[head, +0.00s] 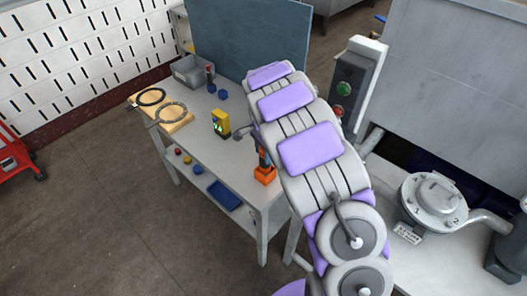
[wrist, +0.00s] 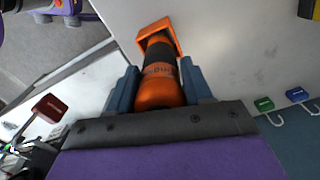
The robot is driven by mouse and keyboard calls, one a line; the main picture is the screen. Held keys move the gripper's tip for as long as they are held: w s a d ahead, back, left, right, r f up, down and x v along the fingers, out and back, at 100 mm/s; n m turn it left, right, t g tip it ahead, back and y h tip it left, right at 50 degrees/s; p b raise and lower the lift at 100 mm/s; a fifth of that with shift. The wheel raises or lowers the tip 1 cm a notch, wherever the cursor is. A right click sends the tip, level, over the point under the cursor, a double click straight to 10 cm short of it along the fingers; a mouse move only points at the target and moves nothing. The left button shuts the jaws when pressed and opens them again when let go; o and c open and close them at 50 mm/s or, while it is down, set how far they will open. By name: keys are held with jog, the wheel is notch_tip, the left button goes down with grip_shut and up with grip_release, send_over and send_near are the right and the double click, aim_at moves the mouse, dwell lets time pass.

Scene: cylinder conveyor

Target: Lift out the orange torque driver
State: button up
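The orange torque driver (wrist: 160,92) has an orange handle and a dark band with lettering in the wrist view. Its far end meets a square orange holder (wrist: 158,36). In the head view the orange holder (head: 264,175) stands on the front right part of the grey workbench (head: 222,155), and the driver is mostly hidden there by my arm. My gripper (wrist: 160,68) has its blue-grey fingers on both sides of the driver, very close to it. The frames do not show whether both fingers press on it. The driver appears to be still in the holder.
On the bench are a yellow device (head: 221,122), a wooden board (head: 165,112) with dark rings, and a grey bin (head: 190,72). A blue tray (head: 224,195) lies on the lower shelf. A post with buttons (head: 350,85) stands beside my arm. Coloured hooks (wrist: 298,94) show at the right.

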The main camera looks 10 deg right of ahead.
grip_shut()
jog(key=shift+c, duration=0.6)
grip_release()
jog(key=c, duration=0.6)
jog(key=shift+r, duration=0.1)
jog(key=shift+r+p, duration=1.65)
jog(key=shift+r, duration=2.05)
